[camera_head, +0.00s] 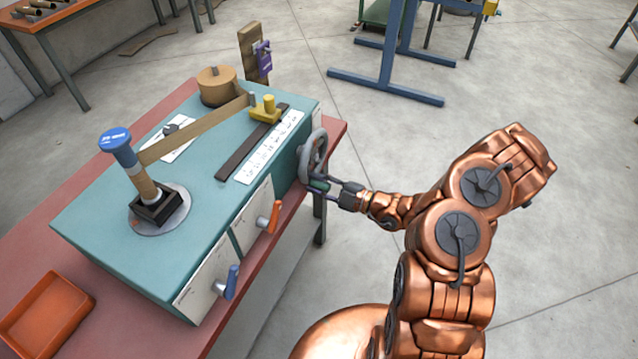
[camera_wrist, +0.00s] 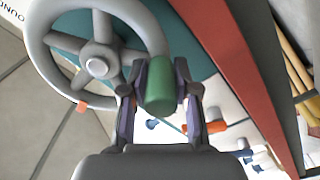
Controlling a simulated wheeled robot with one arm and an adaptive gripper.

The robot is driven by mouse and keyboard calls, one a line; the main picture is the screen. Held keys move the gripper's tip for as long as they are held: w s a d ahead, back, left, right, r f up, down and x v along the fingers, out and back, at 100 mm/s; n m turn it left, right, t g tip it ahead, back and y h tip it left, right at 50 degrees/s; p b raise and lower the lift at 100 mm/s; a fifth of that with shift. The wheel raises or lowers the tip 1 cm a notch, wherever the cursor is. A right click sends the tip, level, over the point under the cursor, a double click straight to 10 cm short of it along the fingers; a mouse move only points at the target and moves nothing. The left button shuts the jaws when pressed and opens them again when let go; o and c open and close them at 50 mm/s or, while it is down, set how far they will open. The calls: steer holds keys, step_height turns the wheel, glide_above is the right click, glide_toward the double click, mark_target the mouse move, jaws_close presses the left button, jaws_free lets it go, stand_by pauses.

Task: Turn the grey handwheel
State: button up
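The grey handwheel (camera_head: 312,155) is mounted on the right end of the teal winder box. In the wrist view the handwheel (camera_wrist: 98,66) shows a round rim, spokes and a hub, with a small orange mark on the lower rim. A green handle (camera_wrist: 162,88) stands out from the rim's lower right and points toward the wrist camera. My gripper (camera_wrist: 163,95) has one finger on each side of this handle, and both pads appear to touch it. In the head view my gripper (camera_head: 328,187) reaches the wheel's lower edge from the right.
The teal box (camera_head: 150,268) stands on a red table (camera_head: 180,335). Its front has an orange lever (camera_head: 271,217) and a blue lever (camera_head: 228,283). A blue-capped post (camera_head: 118,143) and a tape roll (camera_head: 217,85) are on top. An orange tray (camera_head: 48,318) lies left. Floor right is clear.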

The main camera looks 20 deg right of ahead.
steer(key=o, duration=0.3)
steer(key=shift+d, duration=0.1)
steer(key=shift+v, duration=6)
